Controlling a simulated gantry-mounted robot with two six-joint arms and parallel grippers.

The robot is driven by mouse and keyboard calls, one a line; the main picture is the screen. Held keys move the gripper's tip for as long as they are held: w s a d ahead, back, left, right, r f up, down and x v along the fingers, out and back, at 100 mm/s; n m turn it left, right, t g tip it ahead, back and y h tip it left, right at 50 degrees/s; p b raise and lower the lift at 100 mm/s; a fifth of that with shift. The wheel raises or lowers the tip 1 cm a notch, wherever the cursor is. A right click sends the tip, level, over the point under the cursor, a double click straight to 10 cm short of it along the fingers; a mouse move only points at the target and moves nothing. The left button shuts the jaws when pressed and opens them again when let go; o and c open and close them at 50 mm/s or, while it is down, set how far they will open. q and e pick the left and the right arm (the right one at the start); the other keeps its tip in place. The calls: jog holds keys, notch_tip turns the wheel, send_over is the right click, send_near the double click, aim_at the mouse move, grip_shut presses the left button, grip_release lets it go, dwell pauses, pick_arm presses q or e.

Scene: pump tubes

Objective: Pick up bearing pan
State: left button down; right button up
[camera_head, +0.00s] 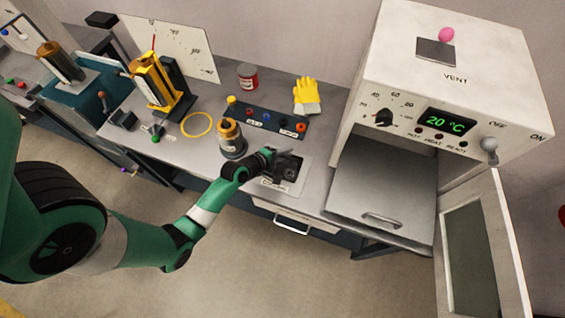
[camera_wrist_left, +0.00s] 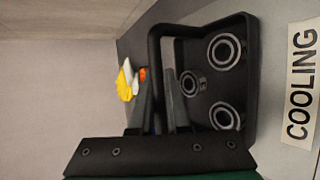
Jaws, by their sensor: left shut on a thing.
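The bearing pan (camera_head: 287,169) is a dark pan on the pale cooling plate at the bench's front edge. In the left wrist view the black pan (camera_wrist_left: 246,78) holds three ring-shaped bearings (camera_wrist_left: 226,52), and a black looped handle (camera_wrist_left: 154,42) rises along its near side. My left gripper (camera_head: 271,157) is at the pan's left side. In the wrist view its two fingers (camera_wrist_left: 160,95) are closed on the handle. The gripper hides part of the handle and the pan's edge. I cannot tell whether the pan is clear of the plate. My right gripper is not in view.
A COOLING label (camera_wrist_left: 301,83) lies beside the pan. A metal canister (camera_head: 231,142) stands just left of my wrist.

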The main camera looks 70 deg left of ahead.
pick_arm(q)
jog(key=shift+r, duration=0.1)
jog(key=shift+r+p, duration=0.5)
jog(key=shift+r, duration=0.25)
notch_tip(320, 180, up, 2)
jog(key=shift+r+p, duration=0.1)
jog(key=shift+p, duration=0.45)
jog(key=s+d+r+p, duration=0.2)
jog(key=d+r, duration=0.2)
jog(key=d, duration=0.2)
jog(key=s+d+r+p, duration=0.3)
jog(key=d+r, duration=0.2)
jog(key=d, duration=0.2)
jog(key=shift+r, duration=0.15)
